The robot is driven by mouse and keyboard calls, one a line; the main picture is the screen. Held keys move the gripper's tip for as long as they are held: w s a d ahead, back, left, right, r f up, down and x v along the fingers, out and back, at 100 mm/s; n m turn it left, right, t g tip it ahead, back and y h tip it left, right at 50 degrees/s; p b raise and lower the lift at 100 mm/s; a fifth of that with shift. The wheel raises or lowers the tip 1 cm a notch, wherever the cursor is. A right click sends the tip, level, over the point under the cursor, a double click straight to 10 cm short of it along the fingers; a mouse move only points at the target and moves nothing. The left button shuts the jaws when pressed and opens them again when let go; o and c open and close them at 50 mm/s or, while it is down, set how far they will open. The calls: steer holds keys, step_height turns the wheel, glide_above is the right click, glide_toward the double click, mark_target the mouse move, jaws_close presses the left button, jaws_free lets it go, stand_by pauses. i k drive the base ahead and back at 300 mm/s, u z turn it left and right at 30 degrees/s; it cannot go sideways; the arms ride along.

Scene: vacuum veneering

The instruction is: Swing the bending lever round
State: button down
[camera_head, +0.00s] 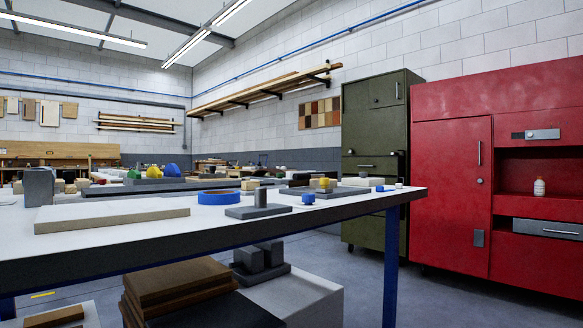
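I cannot make out a bending lever for certain in the head view. A grey flat base with a short upright post (260,203) stands near the front edge of the white-topped table (330,208); I cannot tell whether it belongs to the lever. A small blue knob-like piece (308,199) is just right of it. My gripper and arm are not in view.
The table has blue legs (391,260) and carries a beige board (112,213), a grey block (39,187) and a blue ring (220,197). Brown boards (178,283) are stacked below. Green (376,150) and red cabinets (450,190) stand right. Floor (460,300) before them is clear.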

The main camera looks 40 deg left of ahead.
mark_target(304, 176)
steer(key=u, duration=0.7)
steer(key=i, duration=1.05)
steer(key=u, duration=0.8)
